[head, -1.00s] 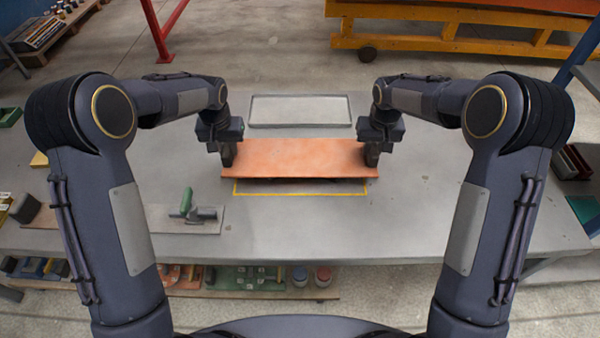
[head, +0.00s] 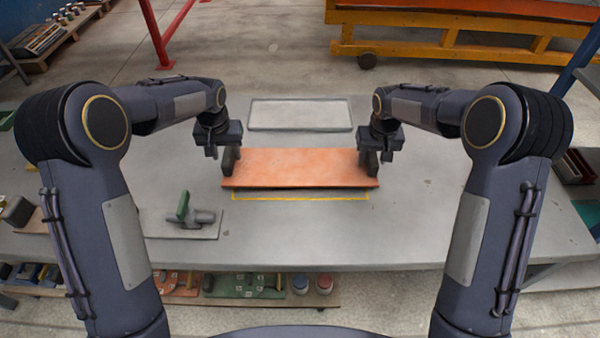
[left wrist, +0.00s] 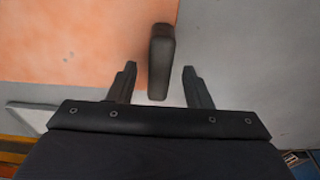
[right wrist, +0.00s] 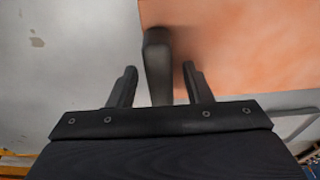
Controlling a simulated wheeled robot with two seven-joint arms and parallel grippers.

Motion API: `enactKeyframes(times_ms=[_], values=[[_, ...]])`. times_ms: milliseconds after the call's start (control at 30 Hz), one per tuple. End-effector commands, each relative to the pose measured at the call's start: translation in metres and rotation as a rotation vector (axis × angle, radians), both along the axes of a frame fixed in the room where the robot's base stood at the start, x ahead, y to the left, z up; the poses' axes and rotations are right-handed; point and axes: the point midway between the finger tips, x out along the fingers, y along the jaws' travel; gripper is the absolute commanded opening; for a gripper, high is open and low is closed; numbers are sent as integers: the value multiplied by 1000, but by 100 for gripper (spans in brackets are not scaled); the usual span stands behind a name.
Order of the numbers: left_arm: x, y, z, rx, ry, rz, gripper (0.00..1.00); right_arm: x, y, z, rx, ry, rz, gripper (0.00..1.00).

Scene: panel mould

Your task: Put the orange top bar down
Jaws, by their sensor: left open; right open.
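The orange top bar (head: 300,168) lies flat over the back part of a yellow outline (head: 300,198) on the grey table. A dark upright grip stands at each end of it: the left end's grip (left wrist: 161,60) and the right end's grip (right wrist: 158,65). My left gripper (left wrist: 160,85) is open, with one finger on each side of the left grip and gaps showing. My right gripper (right wrist: 159,85) is open around the right grip in the same way. Whether the bar's underside touches the table everywhere is hidden.
A pale rectangular tray (head: 300,114) lies behind the bar. A trowel with a green handle (head: 184,205) rests on a board at the left. A yellow-orange cart (head: 450,48) stands beyond the table.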

Motion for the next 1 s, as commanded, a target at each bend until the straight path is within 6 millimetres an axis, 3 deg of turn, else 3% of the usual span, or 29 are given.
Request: enactKeyframes(times_ms=[200, 433, 667, 1000], values=[[-6, -1, 49, -2, -5, 0, 45, 0, 0, 0, 0, 0, 0, 45], [-12, 0, 86, -1, -2, 0, 45, 0, 0, 0, 0, 0, 0, 45], [-15, 0, 98, -1, 0, 0, 45, -1, 0, 7, 0, -2, 0, 45], [-15, 0, 98, 0, 0, 0, 45, -10, 0, 74, 1, -6, 0, 45]])
